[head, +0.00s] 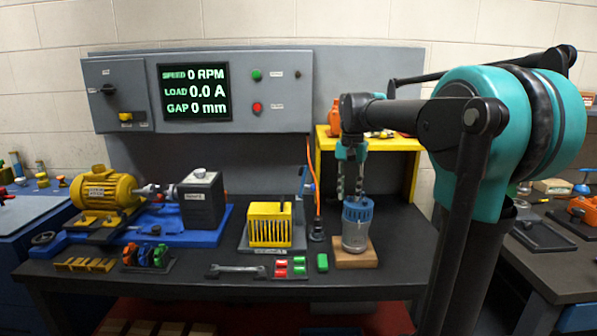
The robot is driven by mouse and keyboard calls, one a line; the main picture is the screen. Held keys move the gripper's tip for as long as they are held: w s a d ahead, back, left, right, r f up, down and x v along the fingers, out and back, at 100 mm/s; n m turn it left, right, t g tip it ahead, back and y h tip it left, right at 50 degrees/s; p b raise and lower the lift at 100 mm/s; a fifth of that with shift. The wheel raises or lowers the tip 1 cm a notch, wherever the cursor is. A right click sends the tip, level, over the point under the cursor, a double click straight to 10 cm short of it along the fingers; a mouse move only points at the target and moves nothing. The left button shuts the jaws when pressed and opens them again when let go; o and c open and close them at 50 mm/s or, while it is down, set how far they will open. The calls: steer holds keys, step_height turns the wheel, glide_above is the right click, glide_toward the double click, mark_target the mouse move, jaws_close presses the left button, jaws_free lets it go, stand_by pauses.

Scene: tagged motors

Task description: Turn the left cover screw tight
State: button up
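My gripper (351,190) points straight down at the right of the bench. Its two dark fingers stand apart with a visible gap, and their tips end at the top of a clear jar with a blue slotted lid (357,209). I cannot tell whether the tips touch the lid. A yellow slotted cover (270,224) sits on a grey stand left of the jar. The yellow motor (103,190) lies at the far left on a blue base (172,221), coupled by a shaft to a dark grey box (201,199). The left cover screw is too small to make out.
The jar stands on a wooden block (355,256). A wrench (237,269), red and green blocks (290,266) and a rack of coloured pieces (147,257) lie along the front. A yellow shelf (325,143) stands behind my gripper. The display panel (194,92) reads zero.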

steer(key=shift+r, duration=3.45)
